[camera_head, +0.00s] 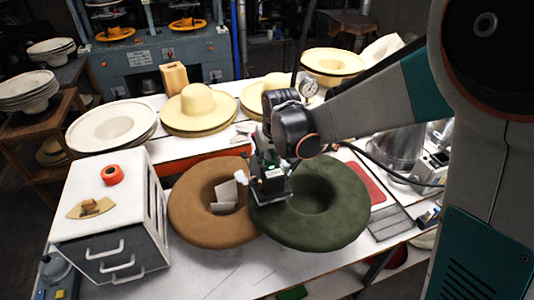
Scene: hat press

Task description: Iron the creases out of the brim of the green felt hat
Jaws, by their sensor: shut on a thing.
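The green felt hat (338,222) lies crown down on the white table, its wide brim up and its hollow crown open in the middle. My gripper (268,180) is over the left part of its brim, shut on a dark, blocky thing that looks like the iron (272,194). The iron is low over the brim, and I cannot tell whether it touches the felt. My gripper and the iron hide part of the left brim. Any creases are too small to make out.
A brown hat (190,208) with pale cards in its crown lies close on the left. A white drawer cabinet (118,225) stands further left. Cream hats (200,108) line the back. A red mat (362,183), a dark rack (392,224) and a hose lie on the right.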

